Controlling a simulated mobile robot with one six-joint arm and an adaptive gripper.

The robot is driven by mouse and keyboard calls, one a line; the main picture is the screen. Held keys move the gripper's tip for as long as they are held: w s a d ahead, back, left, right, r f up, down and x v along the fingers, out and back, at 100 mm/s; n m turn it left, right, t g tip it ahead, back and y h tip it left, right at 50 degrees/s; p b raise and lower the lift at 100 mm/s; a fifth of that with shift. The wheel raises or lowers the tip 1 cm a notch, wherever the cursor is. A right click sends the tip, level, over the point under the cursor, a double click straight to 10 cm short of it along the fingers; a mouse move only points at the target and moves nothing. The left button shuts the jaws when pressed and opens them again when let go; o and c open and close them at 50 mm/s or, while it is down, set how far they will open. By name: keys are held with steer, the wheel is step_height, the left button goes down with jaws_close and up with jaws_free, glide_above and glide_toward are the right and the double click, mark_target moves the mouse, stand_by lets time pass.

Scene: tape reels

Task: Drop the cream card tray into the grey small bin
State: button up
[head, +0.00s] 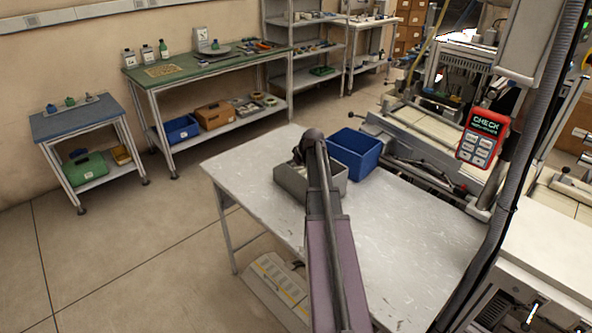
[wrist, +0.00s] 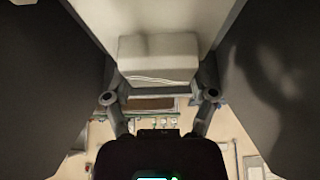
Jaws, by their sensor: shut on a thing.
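The grey small bin (head: 290,187) stands on the light metal table, partly covered by my arm in the head view. My arm reaches over it, and its end is at the bin's far side in the picture. My gripper (wrist: 159,96) shows in the wrist view with a finger on each side of a pale cream block-like thing (wrist: 158,58), which I take to be the cream card tray. The gripper is shut on it. In the head view my arm hides the gripper and the tray, so their height over the bin cannot be told.
A blue bin (head: 354,153) stands right beside the grey bin, to its right. The metal table (head: 415,235) is bare at the front right. A red control box (head: 483,137) and machinery are on the right. A green-topped bench (head: 205,66) stands at the back, away from the table.

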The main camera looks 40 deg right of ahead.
steer(key=shift+f+b, duration=0.6)
steer(key=shift+b, duration=0.05)
steer(key=o, duration=1.1)
steer(key=shift+r, duration=0.25)
steer(key=shift+s+r+p, duration=0.1)
steer(key=shift+r+p, duration=0.6)
steer(key=shift+p, duration=0.25)
steer(key=p+v, duration=1)
steer(key=v, duration=0.1)
steer(key=shift+s+d, duration=0.15)
steer(key=shift+s, duration=0.05)
steer(key=shift+r, duration=0.15)
